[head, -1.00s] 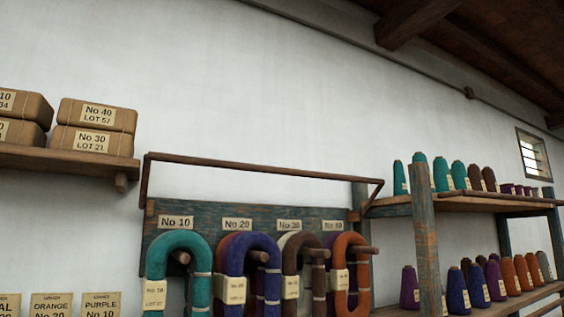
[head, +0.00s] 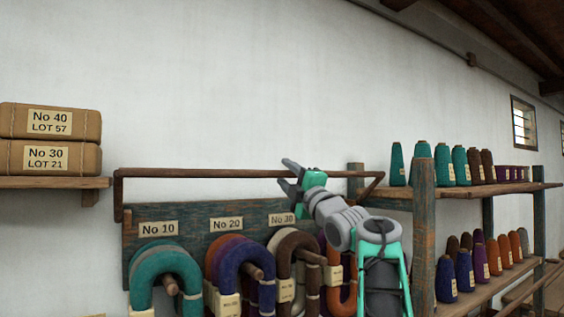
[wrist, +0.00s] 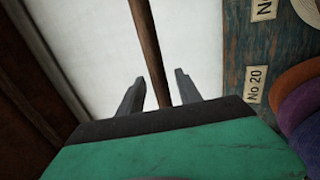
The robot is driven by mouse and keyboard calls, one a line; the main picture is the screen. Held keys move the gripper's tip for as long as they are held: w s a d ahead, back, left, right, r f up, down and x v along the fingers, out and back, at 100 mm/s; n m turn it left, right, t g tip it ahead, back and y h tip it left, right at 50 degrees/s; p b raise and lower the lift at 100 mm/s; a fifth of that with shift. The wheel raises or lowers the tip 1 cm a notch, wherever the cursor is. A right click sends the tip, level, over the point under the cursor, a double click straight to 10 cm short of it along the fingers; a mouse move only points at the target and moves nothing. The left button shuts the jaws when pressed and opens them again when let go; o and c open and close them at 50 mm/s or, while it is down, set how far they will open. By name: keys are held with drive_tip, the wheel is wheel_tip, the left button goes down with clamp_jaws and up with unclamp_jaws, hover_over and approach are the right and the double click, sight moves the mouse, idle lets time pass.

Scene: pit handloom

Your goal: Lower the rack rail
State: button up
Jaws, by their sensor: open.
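The rack rail (head: 215,173) is a thin brown bar running level above the blue-green rack board (head: 192,238), with bent arms down at its ends. It is in a raised position. My gripper (head: 289,174) is at the rail in the head view, right of its middle. In the wrist view, the rail (wrist: 148,45) runs lengthwise up the picture and passes between the two open fingers (wrist: 158,88), with a gap on each side. The fingers are not closed on it. Whether they touch it cannot be told.
Teal, purple, brown and orange yarn hanks (head: 166,262) hang on pegs below the rail. A shelf with wrapped parcels (head: 49,121) is at left. A post (head: 423,235) and shelves of yarn cones (head: 442,165) stand at right. The wall above the rail is clear.

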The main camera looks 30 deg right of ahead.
drive_tip(key=shift+w+a+r, duration=0.1)
drive_tip(key=shift+w+r, duration=0.15)
drive_tip(key=shift+w, duration=0.05)
clamp_jaws()
idle(0.3)
drive_tip(key=shift+a, duration=0.1)
idle(0.9)
